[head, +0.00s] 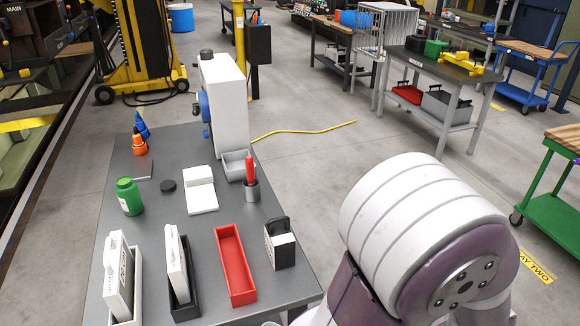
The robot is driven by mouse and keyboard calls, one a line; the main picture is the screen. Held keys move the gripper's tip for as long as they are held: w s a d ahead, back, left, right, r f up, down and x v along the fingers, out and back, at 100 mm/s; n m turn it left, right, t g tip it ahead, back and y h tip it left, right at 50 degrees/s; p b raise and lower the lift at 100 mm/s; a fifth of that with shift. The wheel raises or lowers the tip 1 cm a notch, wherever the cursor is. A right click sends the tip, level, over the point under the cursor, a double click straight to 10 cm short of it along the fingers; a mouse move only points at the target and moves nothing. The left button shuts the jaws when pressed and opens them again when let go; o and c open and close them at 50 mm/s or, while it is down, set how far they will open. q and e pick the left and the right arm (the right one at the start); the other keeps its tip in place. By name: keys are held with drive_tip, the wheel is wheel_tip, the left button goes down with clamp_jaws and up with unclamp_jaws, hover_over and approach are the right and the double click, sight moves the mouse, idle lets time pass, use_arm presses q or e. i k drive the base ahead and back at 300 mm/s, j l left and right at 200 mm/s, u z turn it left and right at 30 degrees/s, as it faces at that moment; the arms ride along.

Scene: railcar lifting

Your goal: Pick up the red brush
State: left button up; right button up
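A slim red upright object (250,170), which looks like the red brush, stands in a small grey cup (251,191) on the grey table (150,210). Its lower end is hidden inside the cup. My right arm fills the lower right of the head view, to the right of the table. Neither of my grippers shows.
Around the cup are a grey bin (237,164), a tall white machine (225,105), a black-and-white box (280,245) and an empty red tray (235,268). A green bottle (129,197) stands at left. Two narrow holders (181,285) (122,290) stand at the front left.

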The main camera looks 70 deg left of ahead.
sight(249, 161)
drive_tip(key=i+j+u, duration=0.1)
drive_tip(key=i+u, duration=0.3)
drive_tip(key=i, duration=0.15)
drive_tip(key=i+u, duration=0.4)
drive_tip(key=i, duration=0.15)
drive_tip(key=i+l+u, duration=0.8)
drive_tip(key=i, duration=0.2)
drive_tip(key=i+j+u, duration=0.2)
drive_tip(key=u, duration=0.3)
drive_tip(key=i+u, duration=0.35)
drive_tip(key=u, duration=0.15)
drive_tip(key=i+u, duration=0.3)
drive_tip(key=u, duration=0.2)
drive_tip(key=i+l+u, duration=0.15)
drive_tip(key=i+u, duration=0.15)
drive_tip(key=u, duration=0.15)
